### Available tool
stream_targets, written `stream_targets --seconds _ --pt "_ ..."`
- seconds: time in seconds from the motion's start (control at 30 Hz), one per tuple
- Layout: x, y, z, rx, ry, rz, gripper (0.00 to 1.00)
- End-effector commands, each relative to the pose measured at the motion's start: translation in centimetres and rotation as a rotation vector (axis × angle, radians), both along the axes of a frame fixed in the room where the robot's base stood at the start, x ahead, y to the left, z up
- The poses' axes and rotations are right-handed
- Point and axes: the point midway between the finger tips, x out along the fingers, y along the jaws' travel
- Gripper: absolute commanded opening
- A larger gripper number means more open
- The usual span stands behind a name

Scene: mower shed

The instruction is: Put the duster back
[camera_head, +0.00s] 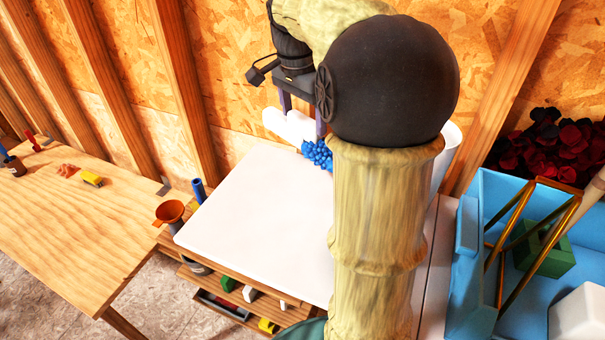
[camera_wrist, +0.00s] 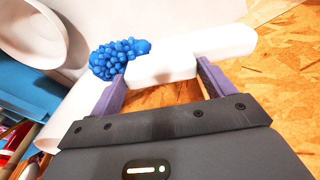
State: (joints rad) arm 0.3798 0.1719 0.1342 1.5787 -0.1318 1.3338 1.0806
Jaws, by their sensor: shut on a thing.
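The duster has a knobby blue head (camera_head: 318,153) and a smooth white body (camera_head: 287,125). My gripper (camera_head: 303,120) is shut on it, above the back edge of the white worktop (camera_head: 255,210) and near the board wall. In the wrist view the white body (camera_wrist: 190,62) lies across between the two purple fingertips (camera_wrist: 162,72). The blue head (camera_wrist: 119,58) sticks out past the left finger. My arm hides part of the worktop and the space right of the duster in the head view.
A white round container (camera_head: 447,155) stands behind my arm; its open rim shows in the wrist view (camera_wrist: 35,32). An orange funnel (camera_head: 170,212) and blue tube (camera_head: 198,190) stand left of the worktop. A wooden table (camera_head: 75,225) is at left, a blue bin (camera_head: 480,260) at right.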

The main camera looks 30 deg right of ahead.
Motion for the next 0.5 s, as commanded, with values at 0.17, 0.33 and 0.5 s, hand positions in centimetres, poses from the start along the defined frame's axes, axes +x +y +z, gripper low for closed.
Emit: stream_targets --seconds 0.17,0.33,0.5 --pt "-0.1 0.0 -2.2 0.002 0.006 0.000 0.63" --pt "-0.1 0.0 -5.2 0.001 0.004 0.000 0.63" --pt "0.0 0.0 -6.1 -0.001 0.001 0.000 0.63"
